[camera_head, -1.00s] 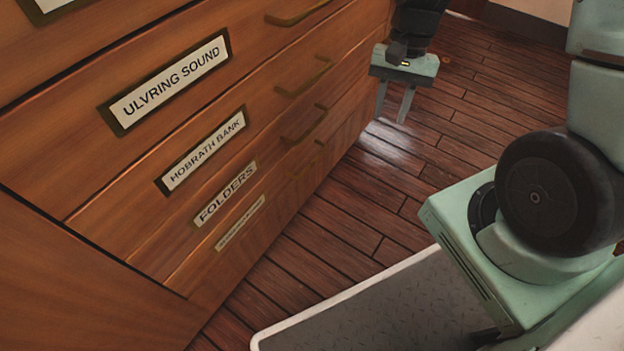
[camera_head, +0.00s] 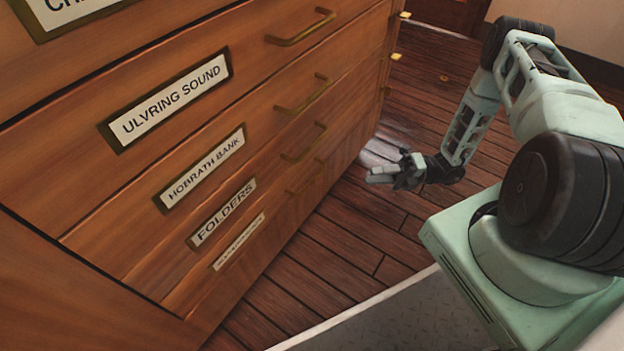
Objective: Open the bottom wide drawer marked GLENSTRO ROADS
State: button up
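The wooden drawer cabinet fills the left side. Its lowest drawer bears a small pale label (camera_head: 238,242) whose text is too foreshortened to read. That drawer's brass handle (camera_head: 303,181) is dim and low on the front. All drawer fronts in view look shut. My gripper (camera_head: 371,176) is low over the floor, to the right of the bottom handle, with its fingers pointing left toward the cabinet. It is apart from the handle and holds nothing that I can see. The finger gap is not clear from this angle.
Above are drawers labelled FOLDERS (camera_head: 222,212), HOBRATH BANK (camera_head: 202,168) and ULVRING SOUND (camera_head: 171,101), each with a brass handle; the ULVRING SOUND handle (camera_head: 301,27) sticks out. Brass fittings (camera_head: 396,57) show at the cabinet's far edge. The plank floor (camera_head: 345,235) beside the cabinet is clear.

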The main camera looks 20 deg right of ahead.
aim_at(312, 179)
jog(key=shift+m+t, duration=0.3)
jog(key=shift+b+x, duration=2.35)
jog(key=shift+x, duration=6.3)
jog(key=shift+f, duration=0.15)
grip_shut()
